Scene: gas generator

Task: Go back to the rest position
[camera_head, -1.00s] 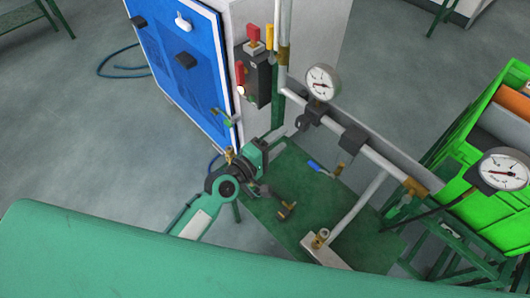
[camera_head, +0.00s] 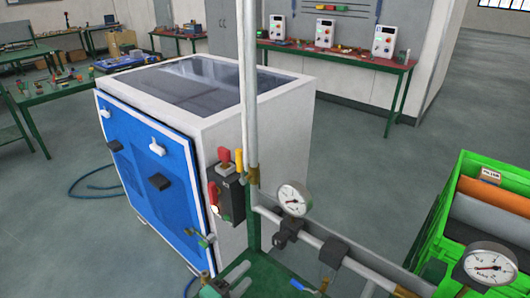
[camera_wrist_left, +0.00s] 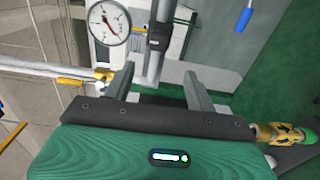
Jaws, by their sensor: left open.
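My left gripper (camera_head: 238,279) shows at the bottom edge of the head view, over the green bench and in front of the pipe. Most of its arm is cut off by the frame. In the left wrist view, my left gripper (camera_wrist_left: 158,84) has its two grey fingers apart with nothing held between them. A pipe with a pressure gauge (camera_wrist_left: 108,22) lies beyond the fingers. A brass fitting (camera_wrist_left: 278,133) is at the right, apart from the fingers. My right gripper is in neither view.
Two gauges (camera_head: 293,199) (camera_head: 490,266) sit along the pipe. A green crate (camera_head: 447,215) is at the right. Floor behind is clear up to the far benches.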

